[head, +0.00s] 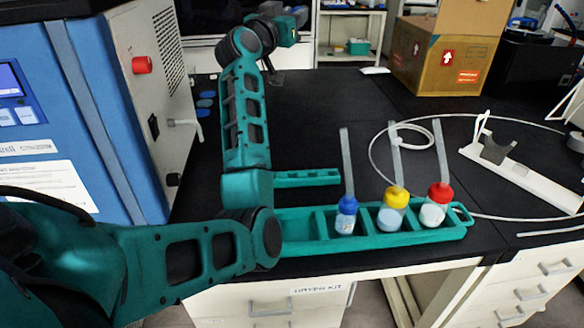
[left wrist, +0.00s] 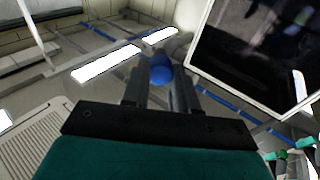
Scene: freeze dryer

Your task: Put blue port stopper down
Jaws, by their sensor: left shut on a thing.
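My left gripper (left wrist: 160,88) is shut on the blue port stopper (left wrist: 161,72), whose round blue end shows between the two dark fingers in the left wrist view. In the head view, my left arm rises from the bench front to the far left part of the bench, with its wrist near the top of the picture. The held stopper is too small or hidden to make out there. Several blue round pieces (head: 207,103) lie on the black bench beside the freeze dryer (head: 60,110). My right gripper is not in view.
A teal rack (head: 300,235) at the bench front holds three flasks with blue, yellow and red caps. A white tube loop (head: 375,160) and a white stand (head: 530,180) lie to the right. A cardboard box (head: 440,65) stands behind. The middle back of the bench is clear.

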